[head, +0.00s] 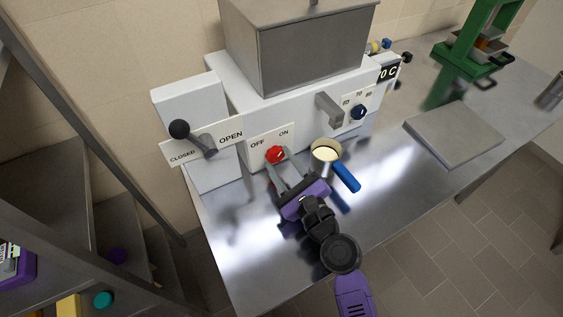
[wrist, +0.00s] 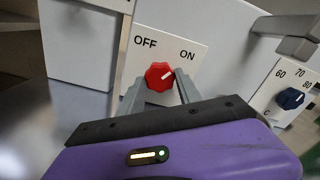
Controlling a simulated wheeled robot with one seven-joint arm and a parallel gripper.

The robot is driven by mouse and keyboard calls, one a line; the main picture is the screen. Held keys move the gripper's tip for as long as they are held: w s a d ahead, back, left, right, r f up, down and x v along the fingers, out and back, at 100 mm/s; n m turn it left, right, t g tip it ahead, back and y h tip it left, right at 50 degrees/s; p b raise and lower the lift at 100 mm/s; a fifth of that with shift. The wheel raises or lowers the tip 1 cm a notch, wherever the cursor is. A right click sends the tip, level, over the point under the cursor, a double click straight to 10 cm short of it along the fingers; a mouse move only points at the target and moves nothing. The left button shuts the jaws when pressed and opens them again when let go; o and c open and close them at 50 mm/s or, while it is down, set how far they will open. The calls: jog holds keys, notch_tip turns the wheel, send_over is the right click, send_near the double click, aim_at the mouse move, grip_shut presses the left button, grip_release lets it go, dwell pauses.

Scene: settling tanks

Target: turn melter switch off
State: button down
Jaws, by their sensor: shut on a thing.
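The melter switch is a red knob (head: 275,153) on a white OFF/ON plate (head: 258,144) on the front of the white melter (head: 230,93). In the wrist view the red knob (wrist: 159,74) has a white mark that points up and right, toward ON. My gripper (head: 279,164) reaches it from the front. Its two grey fingers are shut on the knob, one on each side. The fingertips partly hide the knob's lower edges.
Right of the switch, a pan with a blue handle (head: 345,178) stands under the grey spout (head: 328,108). A blue temperature dial (head: 358,112) is further right. A black-ball CLOSED/OPEN lever (head: 180,129) is on the left. The steel table (head: 232,222) is clear in front.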

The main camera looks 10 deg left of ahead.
jog(key=n+b, duration=0.1)
jog(key=n, duration=0.2)
jog(key=shift+f+b, duration=0.15)
jog(key=shift+b, duration=0.2)
jog(key=n+b, duration=0.1)
jog(key=n, duration=0.2)
jog(key=shift+n+b, duration=0.4)
jog(key=n+b, duration=0.2)
jog(key=n, duration=0.1)
jog(key=shift+n, duration=0.3)
jog(key=shift+n+b, duration=0.8)
jog(key=shift+n, duration=0.8)
jog(key=c, duration=0.8)
grip_release()
jog(key=shift+s+d, duration=0.1)
jog(key=shift+s, duration=0.05)
jog(key=b+v, duration=0.1)
jog(key=v, duration=0.6)
jog(key=shift+s+d+b, duration=0.15)
jog(key=shift+s+b, duration=0.1)
jog(key=shift+b, duration=0.1)
